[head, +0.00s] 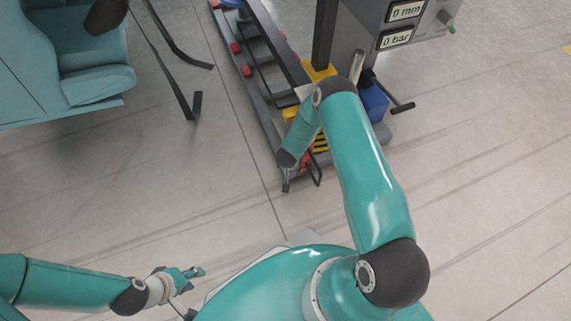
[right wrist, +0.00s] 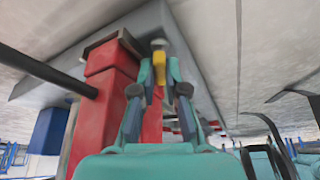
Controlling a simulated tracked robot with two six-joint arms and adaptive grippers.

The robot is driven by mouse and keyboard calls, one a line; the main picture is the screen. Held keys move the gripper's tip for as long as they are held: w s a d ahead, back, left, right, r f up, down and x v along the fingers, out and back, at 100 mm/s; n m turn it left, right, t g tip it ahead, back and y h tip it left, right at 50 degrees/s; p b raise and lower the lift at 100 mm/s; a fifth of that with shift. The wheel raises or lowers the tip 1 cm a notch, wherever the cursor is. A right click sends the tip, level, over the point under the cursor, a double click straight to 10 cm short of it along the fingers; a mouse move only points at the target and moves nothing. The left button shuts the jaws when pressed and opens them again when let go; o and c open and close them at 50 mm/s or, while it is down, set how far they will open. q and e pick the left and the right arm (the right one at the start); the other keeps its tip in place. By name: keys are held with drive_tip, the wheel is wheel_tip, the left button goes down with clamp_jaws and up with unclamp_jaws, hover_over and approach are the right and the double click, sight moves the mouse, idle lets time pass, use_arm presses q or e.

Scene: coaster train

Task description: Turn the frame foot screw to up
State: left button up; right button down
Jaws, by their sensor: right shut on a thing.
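My right gripper (right wrist: 158,88) is shut on a small yellow piece (right wrist: 159,66), which I take to be the frame foot screw. The screw sits under a grey plate beside red blocks in the right wrist view. Whether it points up or down is not clear. In the head view my right arm reaches to the near end of the frame (head: 262,125) and hides the screw. My left gripper (head: 193,272) hangs over the floor at the lower left, away from the frame; its fingers are too small to judge.
A grey machine with two readouts (head: 400,25) stands behind the frame. A blue box (head: 374,102) and a dark bar (head: 403,107) lie right of my arm. Floor at right and lower left is free.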

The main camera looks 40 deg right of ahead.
drive_tip(key=shift+w+d+r+n, duration=0.2)
drive_tip(key=shift+w+n, duration=0.2)
drive_tip(key=shift+n, duration=0.1)
drive_tip(key=shift+t, duration=0.3)
drive_tip(key=c, duration=1.2)
unclamp_jaws()
drive_tip(key=shift+a, duration=0.1)
drive_tip(key=shift+s+f, duration=0.1)
drive_tip(key=shift+s, duration=0.05)
drive_tip(key=shift+s, duration=0.1)
drive_tip(key=v, duration=0.8)
